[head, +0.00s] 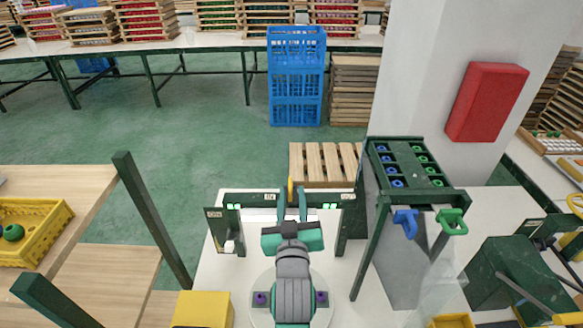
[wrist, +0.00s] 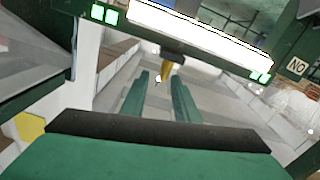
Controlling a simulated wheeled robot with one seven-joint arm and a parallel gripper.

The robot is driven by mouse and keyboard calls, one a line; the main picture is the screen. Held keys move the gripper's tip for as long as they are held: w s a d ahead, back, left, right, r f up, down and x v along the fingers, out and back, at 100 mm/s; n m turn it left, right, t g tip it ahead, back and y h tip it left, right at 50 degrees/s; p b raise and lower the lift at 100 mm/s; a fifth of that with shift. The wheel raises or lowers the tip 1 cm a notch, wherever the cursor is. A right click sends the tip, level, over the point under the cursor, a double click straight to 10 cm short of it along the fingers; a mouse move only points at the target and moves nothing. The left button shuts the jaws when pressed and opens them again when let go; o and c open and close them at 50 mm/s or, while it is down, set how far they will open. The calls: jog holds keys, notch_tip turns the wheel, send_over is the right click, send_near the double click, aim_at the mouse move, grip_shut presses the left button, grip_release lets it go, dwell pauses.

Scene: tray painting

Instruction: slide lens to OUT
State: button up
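My gripper (head: 292,198) is in front of a green frame (head: 234,198) with a lit white panel. Its two fingers are apart, and they also show in the wrist view (wrist: 160,78). A small yellow piece (head: 290,184), perhaps the lens handle, shows between the fingertips. In the wrist view the yellow piece (wrist: 166,72) hangs below a dark block (wrist: 172,57) under the lit panel (wrist: 200,36). It lies between the fingers in the picture; contact cannot be told. The lens glass and an OUT mark are not clearly visible.
A green rack (head: 411,167) with blue and green rings stands right of the frame. Blue (head: 405,222) and green (head: 452,220) handles hang at its front. A yellow box (head: 203,309) is at front left. A white pillar (head: 421,80) stands behind. White tabletop shows around the frame.

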aim_at(289, 180)
jog(key=w, duration=0.8)
jog(key=shift+a, duration=0.4)
jog(key=shift+w+d, duration=0.15)
jog(key=shift+w, duration=0.75)
